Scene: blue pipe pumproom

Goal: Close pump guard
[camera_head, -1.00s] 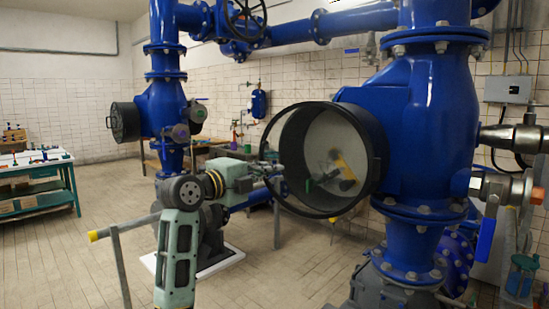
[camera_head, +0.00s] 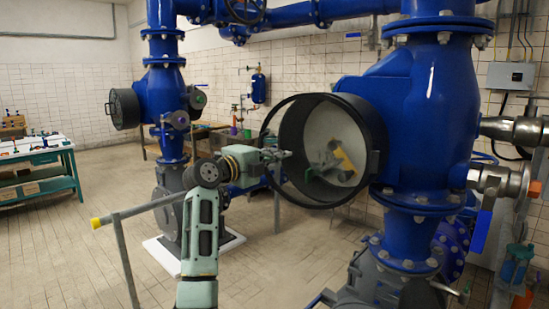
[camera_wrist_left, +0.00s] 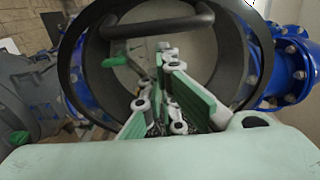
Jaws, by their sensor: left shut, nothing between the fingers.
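The pump guard (camera_head: 274,178) is a thick black ring on the front of the large blue pump housing (camera_head: 428,120). Its round mouth faces left, with a pale disc inside. My left gripper (camera_head: 284,154) is at the ring's left part, overlapping its rim; contact cannot be told. In the left wrist view, the gripper's green-padded fingers (camera_wrist_left: 168,62) are shut and empty, in front of the round opening. A dark curved bar (camera_wrist_left: 155,27) crosses above them, and the black rim (camera_wrist_left: 262,62) surrounds them. My right gripper is not in view.
A similar black round cover (camera_head: 124,108) is on the farther blue pump. A valve with a blue lever (camera_head: 481,232) is at right. The tiled floor at left is open.

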